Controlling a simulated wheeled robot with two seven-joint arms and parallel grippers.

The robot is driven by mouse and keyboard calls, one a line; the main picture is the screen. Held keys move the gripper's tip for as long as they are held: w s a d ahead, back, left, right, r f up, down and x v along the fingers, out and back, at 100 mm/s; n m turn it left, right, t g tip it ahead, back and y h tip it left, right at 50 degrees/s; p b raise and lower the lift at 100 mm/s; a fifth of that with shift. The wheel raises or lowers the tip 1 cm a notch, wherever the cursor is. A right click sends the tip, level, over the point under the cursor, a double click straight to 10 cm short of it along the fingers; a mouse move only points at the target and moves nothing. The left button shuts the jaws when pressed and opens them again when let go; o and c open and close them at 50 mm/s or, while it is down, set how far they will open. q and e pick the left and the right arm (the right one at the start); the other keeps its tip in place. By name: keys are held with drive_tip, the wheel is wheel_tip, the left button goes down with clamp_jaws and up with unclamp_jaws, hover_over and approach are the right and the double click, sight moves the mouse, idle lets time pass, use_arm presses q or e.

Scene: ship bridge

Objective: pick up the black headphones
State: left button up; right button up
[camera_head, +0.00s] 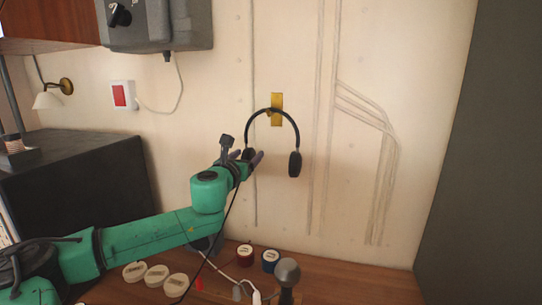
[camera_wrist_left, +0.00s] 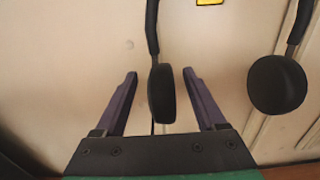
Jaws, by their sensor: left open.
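The black headphones (camera_head: 294,163) hang by their headband from a brass wall hook (camera_head: 277,109). My left gripper (camera_head: 252,158) is at the headphones' left ear cup. In the left wrist view the left ear cup (camera_wrist_left: 162,93) sits between the two open fingers of my left gripper (camera_wrist_left: 160,85), with a gap on each side. The right ear cup (camera_wrist_left: 277,84) hangs free to the right, outside the fingers. In the head view my gripper and wrist partly hide the left ear cup. My right gripper is not in view.
A wooden counter (camera_head: 345,285) runs below, holding white round pieces (camera_head: 157,275), a red spool (camera_head: 245,254), a blue spool (camera_head: 270,260) and a grey knob lever (camera_head: 287,275). A dark cabinet (camera_head: 85,185) stands left. Pipes run along the wall right of the headphones.

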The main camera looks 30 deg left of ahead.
use_arm(q)
drive_tip(key=shift+w, duration=0.1)
drive_tip(key=shift+r, duration=0.1)
clamp_jaws()
